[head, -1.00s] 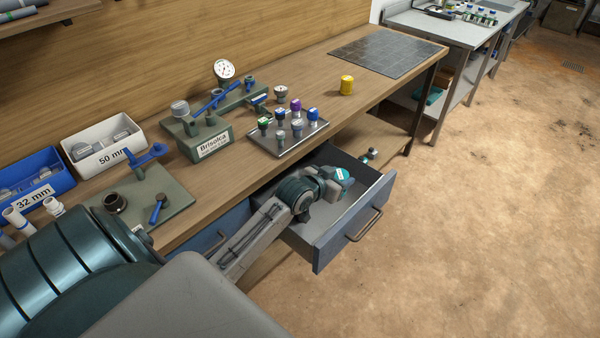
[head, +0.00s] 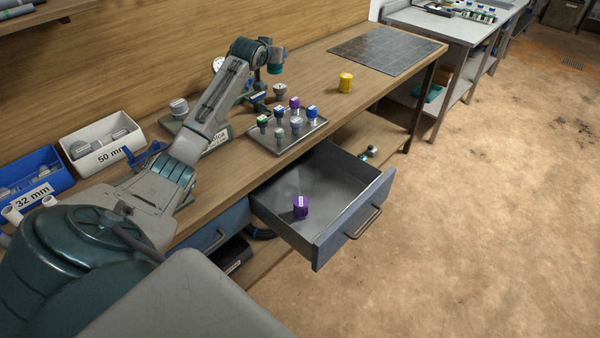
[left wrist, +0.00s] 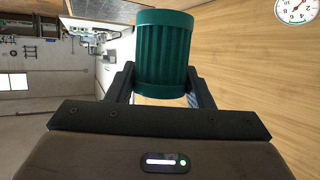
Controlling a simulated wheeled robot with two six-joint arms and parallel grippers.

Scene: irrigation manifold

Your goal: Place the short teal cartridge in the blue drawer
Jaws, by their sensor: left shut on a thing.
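My left gripper (head: 275,63) is above the back part of the bench, shut on a ribbed teal cartridge (left wrist: 163,55). In the left wrist view the cartridge sits between the two fingers; in the head view only a small teal part shows below the wrist. The blue drawer (head: 347,228) under the bench is pulled open, well to the front and below the gripper. A purple cartridge (head: 300,207) stands inside it near the front left. My right gripper is not in view.
A tray (head: 288,145) with several capped cartridges stands just in front of the gripper. A yellow cartridge (head: 346,82) stands to its right, before a dark tiled mat (head: 388,50). A gauge (left wrist: 297,10) is close by. Most of the drawer floor is clear.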

